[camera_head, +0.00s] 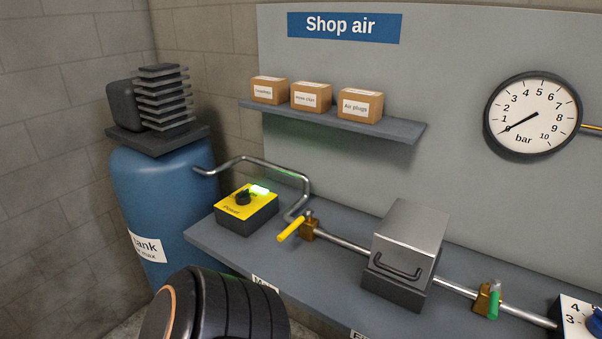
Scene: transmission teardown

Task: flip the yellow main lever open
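The yellow main lever (291,229) sits on a brass valve (310,228) on the left part of the bench. The valve joins the bent pipe from the tank to the straight pipe running right. The lever sticks out from the valve toward the front left, across the line of the straight pipe. Nothing touches it. Neither gripper shows in the head view. A dark, rounded link with an orange ring at the bottom left appears to be part of my arm, below and in front of the lever.
A power box (247,214) with a black knob and lit green light stands left of the lever. A metal box (402,250), a green-levered valve (491,301) and a blue-knobbed box (577,321) are right. The gauge (532,116) needle points near zero. The blue tank (155,190) stands left.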

